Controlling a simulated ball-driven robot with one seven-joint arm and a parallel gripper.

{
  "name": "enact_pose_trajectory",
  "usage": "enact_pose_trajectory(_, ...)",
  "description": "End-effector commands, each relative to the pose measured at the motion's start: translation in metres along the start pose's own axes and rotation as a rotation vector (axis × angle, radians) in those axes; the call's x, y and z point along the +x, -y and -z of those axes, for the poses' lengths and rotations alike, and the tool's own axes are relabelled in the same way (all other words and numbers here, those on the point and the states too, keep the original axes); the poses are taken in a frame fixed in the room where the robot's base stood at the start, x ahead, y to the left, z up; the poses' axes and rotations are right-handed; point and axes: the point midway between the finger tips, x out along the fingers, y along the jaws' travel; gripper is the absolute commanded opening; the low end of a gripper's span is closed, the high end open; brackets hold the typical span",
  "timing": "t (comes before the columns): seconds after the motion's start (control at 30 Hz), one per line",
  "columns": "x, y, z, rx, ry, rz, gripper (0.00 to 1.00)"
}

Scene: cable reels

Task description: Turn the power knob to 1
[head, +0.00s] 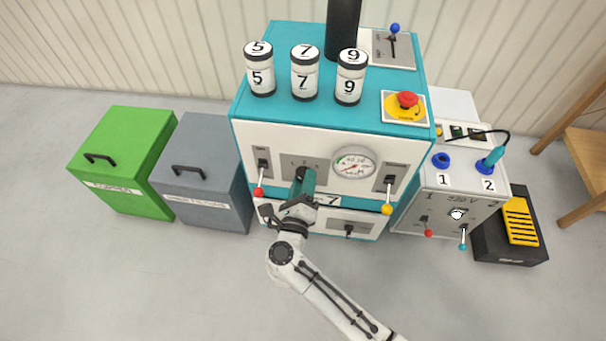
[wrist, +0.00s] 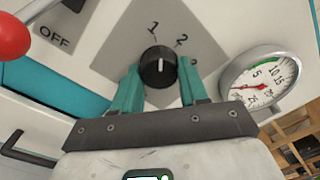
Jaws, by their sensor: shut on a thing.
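The power knob (wrist: 158,67) is a round black dial with a white mark on a grey diamond-shaped plate (wrist: 200,45). In the wrist view the mark points roughly up, towards the side of the printed 1 and 2. I cannot tell its exact setting. My gripper (wrist: 158,70) has its two teal fingers on either side of the knob and is shut on it. In the head view my gripper (head: 303,182) is at the front panel of the teal and white machine (head: 262,135) and hides the knob there.
A round gauge (wrist: 258,78) is close right of my fingers. A red-tipped lever (head: 259,191) is left and a yellow-tipped lever (head: 387,208) right. Green (head: 125,150) and grey (head: 205,150) bins stand left; a 220 V box (head: 440,205) stands right.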

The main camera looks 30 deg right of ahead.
Motion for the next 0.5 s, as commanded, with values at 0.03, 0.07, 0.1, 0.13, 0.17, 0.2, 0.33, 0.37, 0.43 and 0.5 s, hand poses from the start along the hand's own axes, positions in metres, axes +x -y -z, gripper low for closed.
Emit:
enact_pose_trajectory(0.03,-0.0003,0.0024,-0.0023,-0.03,0.001,-0.002,0.13)
enact_pose_trajectory(0.07,-0.0004,0.0021,-0.0019,-0.048,0.002,-0.002,0.13)
enact_pose_trajectory(0.1,-0.0004,0.0021,-0.0017,-0.069,0.003,-0.001,0.13)
enact_pose_trajectory(0.13,-0.0003,0.002,-0.0016,-0.084,0.003,0.0,0.13)
enact_pose_trajectory(0.17,-0.0004,0.0018,-0.0013,-0.099,0.004,0.0,0.13)
enact_pose_trajectory(0.2,-0.0004,0.0016,-0.001,-0.116,0.004,0.0,0.13)
enact_pose_trajectory(0.33,-0.0003,0.001,-0.0004,-0.156,0.006,0.0,0.13)
enact_pose_trajectory(0.37,-0.0003,0.0008,-0.0002,-0.163,0.006,0.0,0.13)
enact_pose_trajectory(0.43,-0.0002,0.0005,0.0001,-0.175,0.006,0.0,0.13)
enact_pose_trajectory(0.5,-0.0002,0.0003,0.0002,-0.183,0.007,0.001,0.13)
